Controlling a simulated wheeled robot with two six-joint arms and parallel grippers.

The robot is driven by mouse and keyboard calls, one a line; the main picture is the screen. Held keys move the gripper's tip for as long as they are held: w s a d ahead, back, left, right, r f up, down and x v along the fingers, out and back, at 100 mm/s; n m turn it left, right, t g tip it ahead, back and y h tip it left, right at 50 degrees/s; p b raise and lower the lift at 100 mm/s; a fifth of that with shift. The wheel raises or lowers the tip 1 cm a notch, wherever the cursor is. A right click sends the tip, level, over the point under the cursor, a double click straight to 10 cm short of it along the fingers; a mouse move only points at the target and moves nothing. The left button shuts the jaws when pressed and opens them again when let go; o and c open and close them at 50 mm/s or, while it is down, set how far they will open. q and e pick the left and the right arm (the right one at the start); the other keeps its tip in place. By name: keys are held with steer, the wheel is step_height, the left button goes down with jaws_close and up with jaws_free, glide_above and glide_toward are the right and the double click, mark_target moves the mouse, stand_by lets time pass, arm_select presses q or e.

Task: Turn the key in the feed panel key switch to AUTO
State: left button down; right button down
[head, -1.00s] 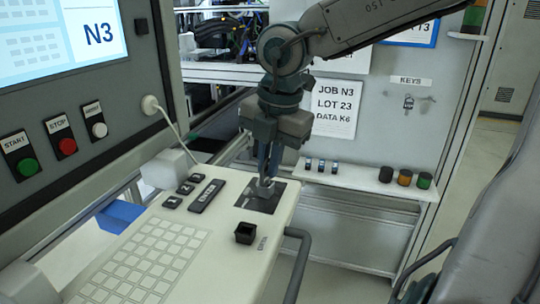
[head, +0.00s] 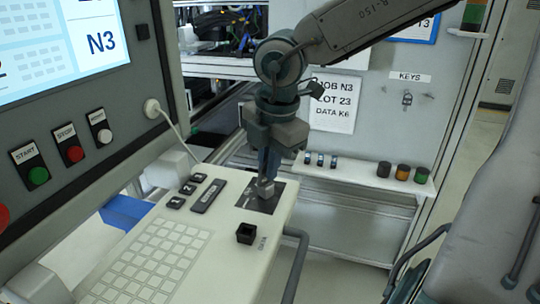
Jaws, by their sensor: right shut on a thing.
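My right gripper (head: 265,180) reaches down from the upper right onto the dark square plate (head: 253,205) of the key switch, on the white sloped panel. Its fingers are shut on the key at the grey metal switch body (head: 264,190). The key itself is hidden between the fingers, and the switch position cannot be read. My left gripper is not in view.
Dark buttons and a labelled bar (head: 208,195) lie left of the switch, a keypad (head: 150,260) in front. A black square socket (head: 246,233) and a grey handrail (head: 298,262) are close by. Another key (head: 407,98) hangs under the KEYS label.

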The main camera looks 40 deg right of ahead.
steer(key=shift+a+r+m+p, duration=0.1)
steer(key=shift+m+p, duration=1.3)
steer(key=shift+p, duration=0.7)
steer(key=c, duration=1.5)
jaws_free()
steer(key=shift+w, duration=0.15)
steer(key=o, duration=0.5)
steer(key=shift+o, duration=0.2)
steer(key=shift+r+p, duration=3.35)
steer(key=shift+r, duration=0.05)
